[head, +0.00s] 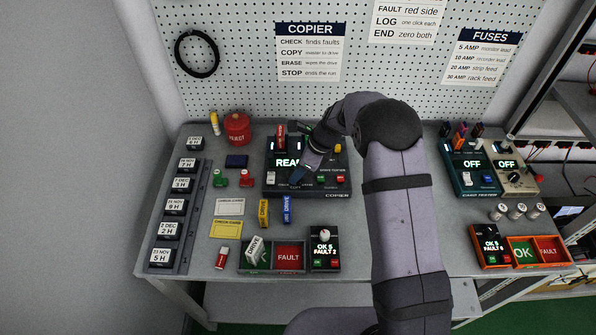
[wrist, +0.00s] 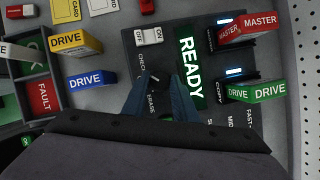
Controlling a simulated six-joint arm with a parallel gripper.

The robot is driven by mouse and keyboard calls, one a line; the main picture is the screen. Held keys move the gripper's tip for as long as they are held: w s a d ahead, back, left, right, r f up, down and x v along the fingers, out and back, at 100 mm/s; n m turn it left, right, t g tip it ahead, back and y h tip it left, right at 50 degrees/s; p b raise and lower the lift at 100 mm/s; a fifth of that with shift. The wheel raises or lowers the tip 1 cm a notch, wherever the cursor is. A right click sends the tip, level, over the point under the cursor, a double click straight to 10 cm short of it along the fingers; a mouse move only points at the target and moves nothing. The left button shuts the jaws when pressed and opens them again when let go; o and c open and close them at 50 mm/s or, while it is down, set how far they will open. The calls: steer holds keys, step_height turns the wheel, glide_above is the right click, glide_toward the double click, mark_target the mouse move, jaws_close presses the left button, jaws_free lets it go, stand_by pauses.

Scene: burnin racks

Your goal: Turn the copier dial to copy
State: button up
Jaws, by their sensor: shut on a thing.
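The copier (head: 272,188) is a dark box at the back middle of the bench, its screen (wrist: 190,62) lit READY. My gripper (head: 298,180) is down on the copier's front left part. In the wrist view my gripper (wrist: 162,82) has its two blue fingers shut on the copier dial, just beside the screen. The dial is almost wholly hidden by the fingers; a small pale mark shows at the left fingertip. The labels CHECK and ERASE show left of and between the fingers. I cannot tell which label the dial points at.
A red MASTER drive (wrist: 250,27) and a green drive (wrist: 262,92) stand in the copier's slots. Yellow (head: 263,212) and blue (head: 287,209) drives stand in front. A sign (head: 309,50) hangs behind.

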steer(key=n, duration=0.2)
steer(key=n+g+b, duration=0.1)
steer(key=n, duration=0.1)
steer(key=shift+w+g, duration=0.15)
steer(key=shift+g, duration=0.15)
steer(key=shift+w+n+g+b, duration=0.1)
steer(key=shift+n+g+b, duration=0.45)
steer(key=shift+n, duration=1.45)
steer(key=shift+g, duration=0.25)
steer(key=o, duration=1)
steer(key=shift+o, duration=0.2)
steer(key=b+v, duration=0.2)
steer(key=v, duration=0.5)
steer(key=shift+r, duration=0.15)
